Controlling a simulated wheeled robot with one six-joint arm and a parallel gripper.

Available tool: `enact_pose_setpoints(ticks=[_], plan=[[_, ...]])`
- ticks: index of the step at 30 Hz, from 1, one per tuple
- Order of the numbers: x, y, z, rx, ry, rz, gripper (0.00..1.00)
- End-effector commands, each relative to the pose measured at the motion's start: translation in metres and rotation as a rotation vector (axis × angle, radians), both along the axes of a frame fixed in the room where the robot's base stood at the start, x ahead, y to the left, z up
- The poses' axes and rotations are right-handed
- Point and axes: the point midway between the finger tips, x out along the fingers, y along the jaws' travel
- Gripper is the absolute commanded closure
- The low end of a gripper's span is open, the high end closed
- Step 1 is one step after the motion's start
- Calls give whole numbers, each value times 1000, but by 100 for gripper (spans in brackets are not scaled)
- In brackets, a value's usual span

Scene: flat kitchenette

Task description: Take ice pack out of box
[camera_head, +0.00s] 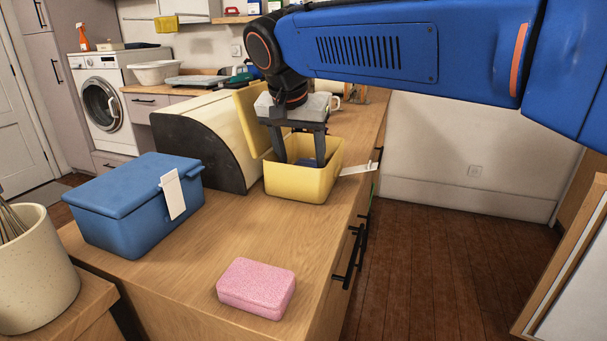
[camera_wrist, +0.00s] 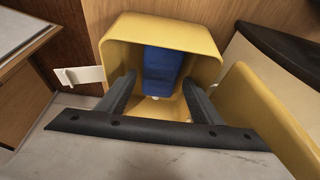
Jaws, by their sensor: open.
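A yellow box (camera_head: 300,187) stands on the wooden counter with its lid (camera_head: 251,120) raised at its left side. It also shows in the wrist view (camera_wrist: 165,28), with the lid (camera_wrist: 265,120) at the right. A blue ice pack (camera_wrist: 162,72) lies inside the box. In the head view only a dark blue bit of it (camera_head: 306,163) shows between the fingers. My gripper (camera_head: 303,162) points down with its fingertips at the box opening. In the wrist view its open fingers (camera_wrist: 160,85) are on either side of the ice pack, with gaps to it.
A closed blue box (camera_head: 130,205) stands left on the counter (camera_head: 200,255). A pink sponge-like block (camera_head: 256,288) lies in front. A bread bin (camera_head: 205,140) is close behind the yellow box's left side. A white latch (camera_head: 358,169) sticks out right, near the counter edge.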

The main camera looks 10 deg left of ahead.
Motion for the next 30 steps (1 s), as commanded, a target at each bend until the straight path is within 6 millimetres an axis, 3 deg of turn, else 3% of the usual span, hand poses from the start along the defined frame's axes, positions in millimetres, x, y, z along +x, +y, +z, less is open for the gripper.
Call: enact_pose_setpoints(ticks=[6, 14, 20, 30], plan=[[11, -1, -27, -2, 1, -1, 41], [14, -1, -32, 0, 0, 0, 41], [14, -1, -31, 0, 0, 0, 84], [14, -1, -24, 1, -1, 0, 86]])
